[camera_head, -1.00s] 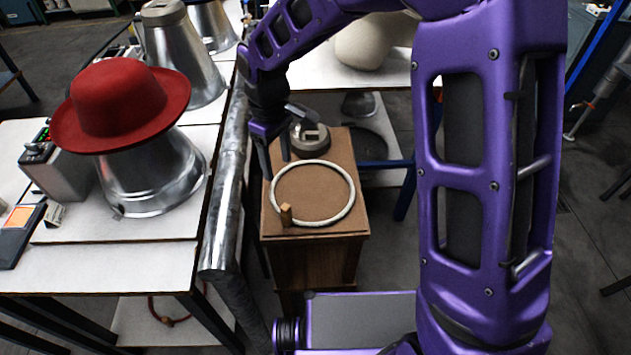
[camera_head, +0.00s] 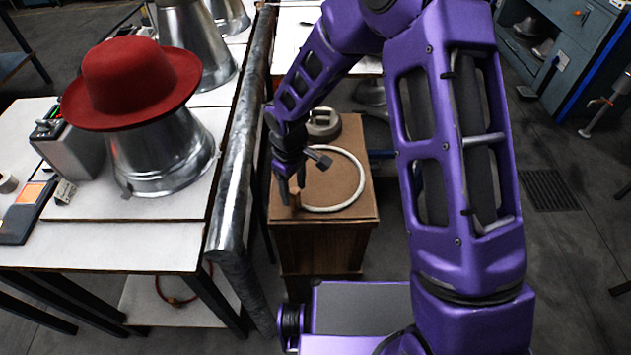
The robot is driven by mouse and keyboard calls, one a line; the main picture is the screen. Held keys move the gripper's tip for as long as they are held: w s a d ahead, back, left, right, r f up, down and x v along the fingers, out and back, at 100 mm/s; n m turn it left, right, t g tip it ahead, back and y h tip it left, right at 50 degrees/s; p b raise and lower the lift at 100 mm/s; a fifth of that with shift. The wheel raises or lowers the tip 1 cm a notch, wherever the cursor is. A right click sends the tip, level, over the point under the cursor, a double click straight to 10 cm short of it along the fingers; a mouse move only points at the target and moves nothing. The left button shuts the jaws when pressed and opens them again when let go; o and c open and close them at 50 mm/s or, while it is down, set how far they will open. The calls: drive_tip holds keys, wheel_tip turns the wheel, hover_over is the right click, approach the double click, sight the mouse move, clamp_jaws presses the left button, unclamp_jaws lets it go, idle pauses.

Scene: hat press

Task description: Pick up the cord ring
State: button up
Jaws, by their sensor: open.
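The cord ring (camera_head: 358,163) is a white loop lying flat on top of a brown wooden stand (camera_head: 362,213). A small tan block or clasp (camera_head: 295,199) sits on the ring's near left side. My gripper (camera_head: 291,190) is open above the left part of the ring, its fingers pointing down close to the tan clasp. The fingers and wrist hide the ring's left side. I cannot tell whether the fingers touch the ring or the clasp.
A round grey metal piece (camera_head: 322,125) sits at the back of the stand's top. To the left, a white table (camera_head: 150,245) holds a red hat (camera_head: 132,85) on a metal form (camera_head: 165,160). A metal-wrapped roller (camera_head: 232,190) runs along the table edge near the stand.

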drive_tip(key=shift+f, duration=1.45)
clamp_jaws()
